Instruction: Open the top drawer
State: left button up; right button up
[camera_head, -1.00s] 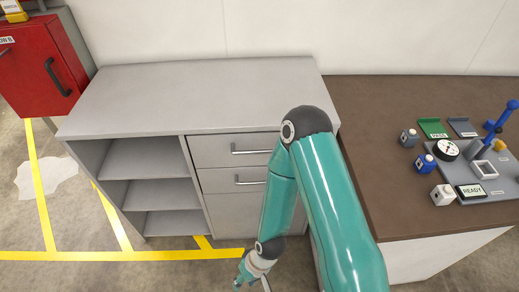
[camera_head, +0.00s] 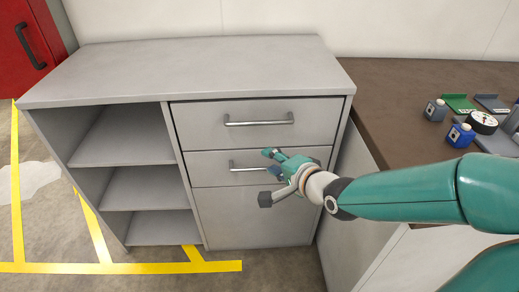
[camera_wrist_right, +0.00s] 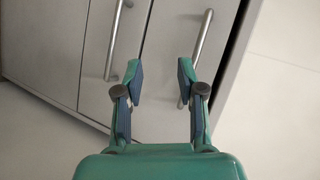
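The top drawer (camera_head: 310,128) is in the grey cabinet, under the countertop, and looks shut. Its bar handle (camera_head: 259,122) is horizontal and uncovered in the head view. My right gripper (camera_head: 268,176) is open and empty, below that handle and in front of the middle drawer (camera_head: 210,165), partly hiding the middle drawer's handle (camera_head: 240,168). In the right wrist view my right gripper (camera_wrist_right: 158,80) is spread, with one handle (camera_wrist_right: 114,40) beyond its left finger and what looks like the top drawer's handle (camera_wrist_right: 199,48) by its right fingertip. Contact is not clear. My left gripper is out of view.
Open shelves (camera_head: 135,140) are left of the drawers. A brown worktop (camera_head: 400,95) with small bottles and trays stands close on the right, beside my right arm. A red cabinet (camera_head: 22,50) is at the far left. The grey countertop (camera_head: 200,68) is bare.

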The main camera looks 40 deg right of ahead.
pick_arm(q)
notch_tip(320, 180, down, 5)
jog(key=b, duration=0.3)
pick_arm(e)
jog(key=s+d+r+m+t+h, duration=0.1)
jog(key=s+d+r+m+t, duration=0.1)
jog(key=s+d+r+m, duration=0.15)
jog(key=p, duration=0.5)
send_near(259, 124)
pick_arm(q)
notch_tip(259, 124, up, 5)
jog(key=shift+f, duration=0.15)
pick_arm(e)
jog(key=shift+h, duration=0.4)
jog(key=x, duration=1)
jog(key=shift+w+f, duration=0.2)
jog(key=shift+w, duration=0.1)
grip_shut()
